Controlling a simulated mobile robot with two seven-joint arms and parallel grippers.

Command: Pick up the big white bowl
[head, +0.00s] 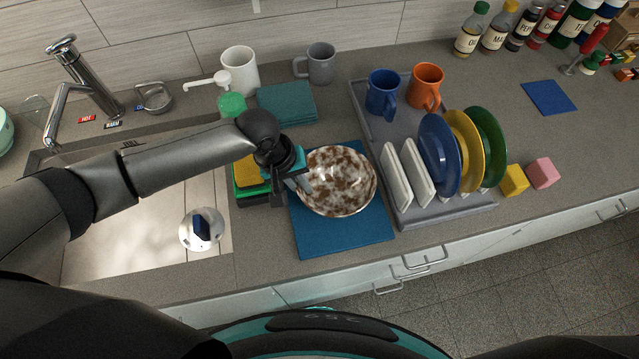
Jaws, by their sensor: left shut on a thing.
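The big white bowl (345,182) is covered with brown stains. It is over the blue mat (345,238) on the counter, to the right of the sink. I cannot tell whether it touches the mat. My left gripper (301,180) reaches in from the left and is shut on the bowl's left rim. The gripper hides part of that rim. My right gripper is not in view.
A dish rack (455,212) with plates and mugs stands close to the bowl's right. Yellow and green sponges (247,172) lie under my left wrist. The sink (130,240) on the left holds a small white dish (188,232) with a dark blue item.

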